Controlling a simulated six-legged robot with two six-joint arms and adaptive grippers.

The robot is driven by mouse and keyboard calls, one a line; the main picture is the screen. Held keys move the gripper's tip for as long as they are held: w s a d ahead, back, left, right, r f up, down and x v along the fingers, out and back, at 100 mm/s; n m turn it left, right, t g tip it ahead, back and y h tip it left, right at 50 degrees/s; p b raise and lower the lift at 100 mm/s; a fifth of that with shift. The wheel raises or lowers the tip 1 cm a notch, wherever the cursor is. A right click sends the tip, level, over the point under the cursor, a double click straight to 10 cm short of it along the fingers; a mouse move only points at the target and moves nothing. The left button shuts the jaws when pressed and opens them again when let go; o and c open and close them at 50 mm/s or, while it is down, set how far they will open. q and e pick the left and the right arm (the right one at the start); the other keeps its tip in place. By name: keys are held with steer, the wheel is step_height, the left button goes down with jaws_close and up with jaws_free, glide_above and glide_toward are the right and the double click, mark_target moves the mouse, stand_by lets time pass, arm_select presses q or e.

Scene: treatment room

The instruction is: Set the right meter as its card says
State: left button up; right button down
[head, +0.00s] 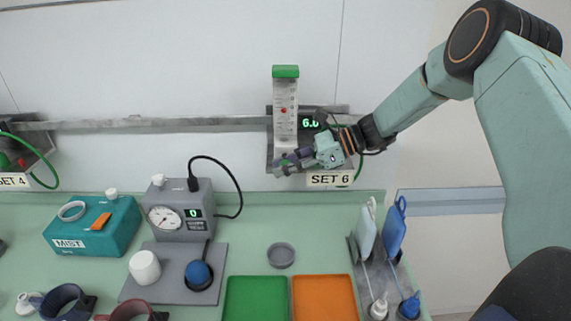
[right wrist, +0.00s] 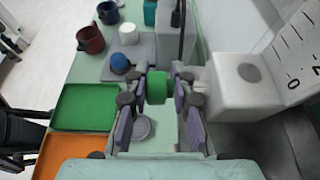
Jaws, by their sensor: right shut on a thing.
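The right meter (head: 285,110) is a clear upright tube with a green cap, a scale and a red float, mounted on the wall rail. Its card (head: 330,179) reads "SET 6". Its green display (head: 310,122) seems to read 6.0, the last digit partly covered by my gripper. My right gripper (head: 290,161) is at the foot of this meter. My left gripper is not in view.
Another meter (head: 25,160) with a "SET 4" card is at the left edge. The counter below holds a teal MIST box (head: 95,225), a grey gauge unit (head: 180,210), a green tray (head: 255,299), an orange tray (head: 323,298) and a rack of paddles (head: 380,255).

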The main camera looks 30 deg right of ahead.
steer(key=shift+a+r+p, duration=0.15)
steer(key=shift+r+p, duration=0.05)
steer(key=shift+p, duration=0.3)
steer(key=shift+f+g+h, duration=0.15)
steer(key=shift+g+h, duration=0.15)
steer(key=c, duration=1.6)
jaws_free()
steer(key=o, duration=0.4)
steer(key=shift+s+a, duration=0.15)
steer(key=shift+s, duration=0.1)
